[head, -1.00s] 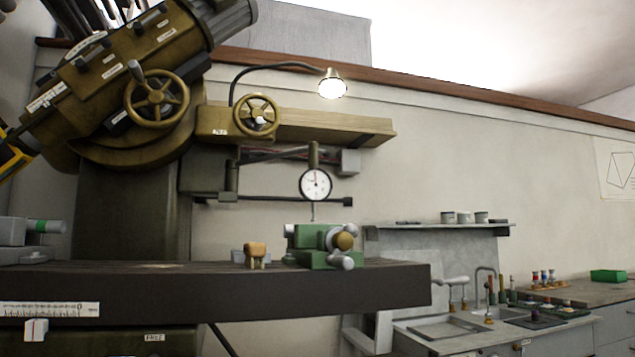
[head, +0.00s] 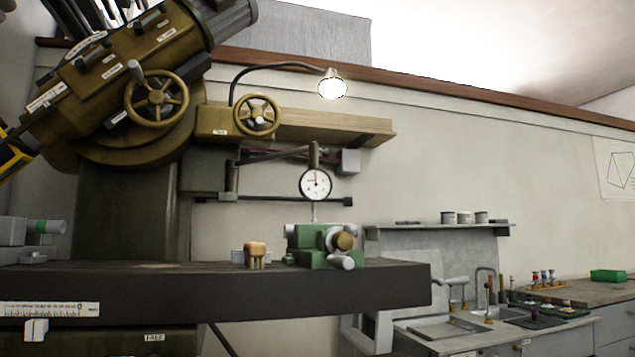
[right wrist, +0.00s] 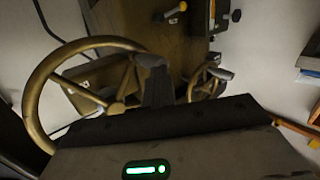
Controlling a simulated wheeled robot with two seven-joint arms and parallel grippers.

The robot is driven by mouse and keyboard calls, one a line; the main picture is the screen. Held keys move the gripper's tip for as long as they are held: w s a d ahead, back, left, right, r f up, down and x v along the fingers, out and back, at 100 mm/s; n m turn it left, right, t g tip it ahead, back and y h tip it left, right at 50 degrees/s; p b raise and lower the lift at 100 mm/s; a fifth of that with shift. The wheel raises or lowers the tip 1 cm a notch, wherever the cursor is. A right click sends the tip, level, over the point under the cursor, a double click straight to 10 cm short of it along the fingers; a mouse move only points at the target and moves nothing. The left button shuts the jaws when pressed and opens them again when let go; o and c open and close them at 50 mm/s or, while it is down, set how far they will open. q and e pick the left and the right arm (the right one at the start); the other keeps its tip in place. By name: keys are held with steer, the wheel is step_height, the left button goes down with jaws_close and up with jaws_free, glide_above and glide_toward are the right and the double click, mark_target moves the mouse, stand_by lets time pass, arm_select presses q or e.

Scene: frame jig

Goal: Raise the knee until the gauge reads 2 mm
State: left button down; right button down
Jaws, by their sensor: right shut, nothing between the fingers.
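The dial gauge (head: 316,184) hangs from a bar, its stem reaching down to the green vise (head: 312,246) on the dark machine table (head: 250,290). The needle points roughly up; the exact reading is too small to tell. The knee (head: 100,342) shows only as a strip below the table, bearing a small label. My right gripper (right wrist: 157,82) shows in the right wrist view, shut and empty, in front of a large brass handwheel (right wrist: 36,85) and beside its rim. I cannot tell whether it touches the wheel. My left gripper is not in view.
A smaller handwheel (right wrist: 207,82) lies right of the large one. In the head view, a small brass-coloured block (head: 256,252) sits on the table left of the vise. A ruler strip (head: 50,309) marks the table's front. A sink bench (head: 440,330) stands at right.

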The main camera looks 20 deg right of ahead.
steer(key=w+d+r+m+t+h, duration=0.2)
steer(key=w+d+r, duration=0.1)
steer(key=d, duration=0.4)
steer(key=w+d+r+m+t+h, duration=0.1)
steer(key=w+d+r+m+h, duration=0.1)
steer(key=w+d, duration=0.3)
steer(key=shift+w+d+r+t+h, duration=0.2)
steer(key=shift+d+r+t+h, duration=0.25)
steer(key=shift+d, duration=0.55)
steer(key=c, duration=1.9)
jaws_free()
steer(key=shift+r, duration=0.1)
steer(key=shift+c, duration=0.2)
steer(key=shift+s, duration=0.1)
steer(key=o, duration=0.9)
steer(key=shift+s+d+p, duration=0.4)
steer(key=shift+d+p, duration=0.05)
steer(key=shift+p, duration=0.8)
steer(key=shift+c, duration=0.2)
steer(key=shift+s+d+p, duration=0.4)
steer(key=shift+d+p, duration=0.1)
steer(key=c, duration=0.5)
steer(key=o, duration=0.5)
steer(key=s+d+p, duration=0.2)
steer(key=s, duration=0.1)
steer(key=shift+s+r+y, duration=0.1)
steer(key=shift+y, duration=0.25)
steer(key=shift+s, duration=0.3)
